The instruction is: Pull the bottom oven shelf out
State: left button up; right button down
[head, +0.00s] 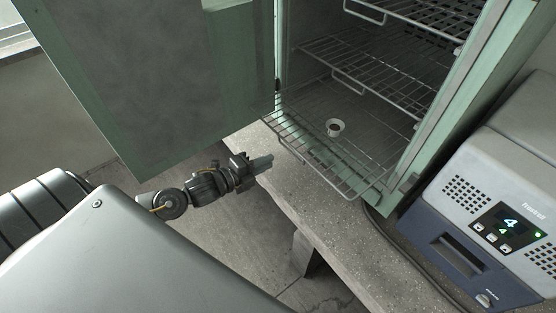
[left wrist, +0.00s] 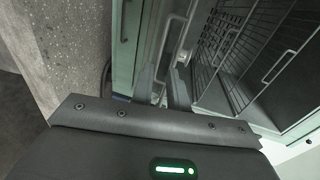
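The bottom oven shelf (head: 315,150) is a wire rack whose front edge sticks out past the oven opening. It has a looped wire handle at its front, which also shows in the left wrist view (left wrist: 165,48). My left gripper (head: 264,162) is just in front of and to the left of that handle, pointing at it. In the left wrist view its two fingers (left wrist: 162,92) stand apart with a gap between them. The handle appears beyond the fingertips, and I see no clear contact. My right gripper is in neither view.
The green oven door (head: 160,80) stands wide open at the left. A middle shelf (head: 370,70) and an upper one are above. A grey-blue device (head: 490,200) with a lit display stands at the right on the concrete bench (head: 330,225).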

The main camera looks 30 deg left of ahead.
pick_arm(q)
jog(key=shift+v, duration=1.65)
jog(key=a+f+n+g+y, duration=0.1)
jog(key=a+f+n+y, duration=0.1)
jog(key=a+f+n, duration=0.5)
jog(key=a+f+n+g+y, duration=0.1)
jog(key=a+f+g+y, duration=0.2)
jog(key=f, duration=0.8)
jog(key=s+a+f+n+g+y, duration=0.1)
jog(key=s+a+f+n, duration=0.2)
jog(key=s+f, duration=0.35)
jog(key=s+a+f+n+g+y, duration=0.1)
jog(key=s+a+f+n+g, duration=0.2)
jog(key=f, duration=0.7)
jog(key=s+d+f+n+g, duration=0.1)
jog(key=s+d+f+n, duration=0.1)
jog(key=s+f, duration=0.55)
jog(key=s+d+f+n+g, duration=0.2)
jog(key=s+f, duration=0.4)
jog(key=s, duration=0.3)
jog(key=s+d+f+n+g, duration=0.1)
jog(key=s+d+f, duration=0.1)
jog(key=s+d, duration=0.3)
jog(key=s+d+f+g+h, duration=0.1)
jog(key=s+d+f, duration=0.2)
jog(key=s+d, duration=0.3)
jog(key=d, duration=0.4)
jog(key=shift+d+f+n+g+b, duration=0.15)
jog(key=shift+d+n+g+b, duration=0.15)
jog(key=shift+d+n+b, duration=0.1)
